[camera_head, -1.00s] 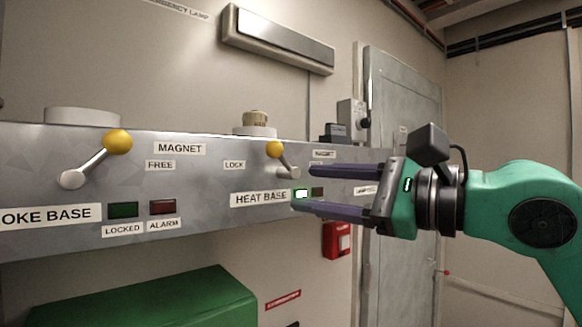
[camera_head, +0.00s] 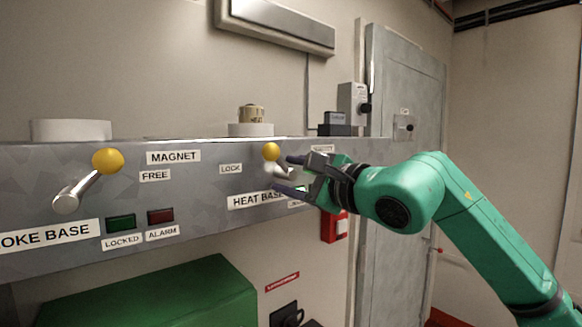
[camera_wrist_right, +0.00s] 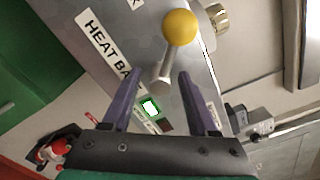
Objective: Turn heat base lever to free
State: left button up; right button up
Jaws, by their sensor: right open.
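The heat base lever (camera_head: 271,153) has a yellow ball knob on a short metal arm. It leans up and to the left, toward the LOCK label (camera_head: 231,168). It also shows in the right wrist view (camera_wrist_right: 179,29), with its arm between the fingers. My right gripper (camera_head: 281,174) is open at the lever, one finger on each side; I cannot tell whether either touches it. The HEAT BASE label (camera_head: 254,200) is below the lever. A lit green lamp (camera_wrist_right: 150,107) shows in the right wrist view. My left gripper is out of view.
The smoke base lever (camera_head: 88,184) with a yellow knob is at the left of the grey panel (camera_head: 200,215). A round heat detector (camera_head: 251,122) sits on top of the panel. A green box (camera_head: 150,295) stands below. A red wall unit (camera_head: 334,227) is behind my wrist.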

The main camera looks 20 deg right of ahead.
jog(key=shift+s, duration=0.1)
grip_shut()
dwell(1.2)
